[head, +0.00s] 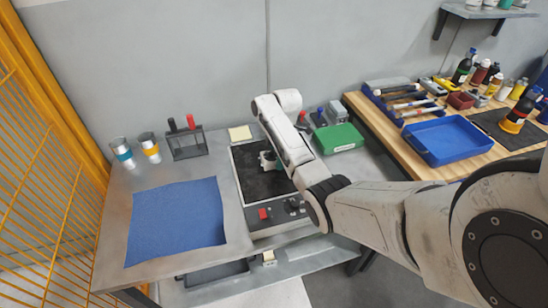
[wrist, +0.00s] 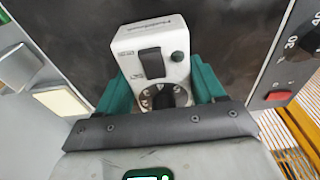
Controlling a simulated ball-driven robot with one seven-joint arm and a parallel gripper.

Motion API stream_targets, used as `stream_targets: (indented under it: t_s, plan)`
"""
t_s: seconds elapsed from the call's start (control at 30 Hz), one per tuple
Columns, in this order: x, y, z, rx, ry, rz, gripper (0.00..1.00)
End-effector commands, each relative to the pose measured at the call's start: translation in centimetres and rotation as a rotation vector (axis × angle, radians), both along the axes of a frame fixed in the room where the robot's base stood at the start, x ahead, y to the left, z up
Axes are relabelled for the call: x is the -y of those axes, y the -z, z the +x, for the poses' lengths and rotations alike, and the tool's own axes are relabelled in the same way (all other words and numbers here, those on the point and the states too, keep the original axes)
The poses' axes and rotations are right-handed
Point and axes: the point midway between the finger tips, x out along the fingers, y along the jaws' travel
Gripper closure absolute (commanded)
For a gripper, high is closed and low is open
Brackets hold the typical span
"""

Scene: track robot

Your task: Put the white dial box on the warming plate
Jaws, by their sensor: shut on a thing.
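The white dial box (wrist: 153,35) has a black rocker, a green button and a dark dial, and it sits between the green fingers of my gripper (wrist: 162,88) in the wrist view. The gripper is shut on it. In the head view my gripper (head: 268,161) is over the black surface of the warming plate (head: 252,184), with my arm hiding part of the plate. The plate's black surface also shows behind the box in the wrist view (wrist: 225,40). I cannot tell whether the box touches the plate.
The plate's front panel has a red switch (head: 264,214) and a knob. A blue mat (head: 175,222) lies to the left, with two cups and a wire rack (head: 186,145) behind it. A green box (head: 338,138) and a wooden bench with a blue tray (head: 447,140) are to the right.

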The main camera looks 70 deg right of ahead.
Motion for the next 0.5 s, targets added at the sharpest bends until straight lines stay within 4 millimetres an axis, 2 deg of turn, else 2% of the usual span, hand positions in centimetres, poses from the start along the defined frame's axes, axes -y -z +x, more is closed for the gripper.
stream_targets:
  t_s: [0.13,0.17,0.4,0.5]
  plan:
    - [-0.03,0.28,0.07,0.0,-0.001,0.0,0.71]
    - [-0.05,0.27,0.06,0.0,-0.001,0.0,0.3]
    - [-0.05,0.24,0.05,0.0,0.0,0.0,0.07]
    - [-0.06,0.23,0.05,0.0,0.0,0.0,0.06]
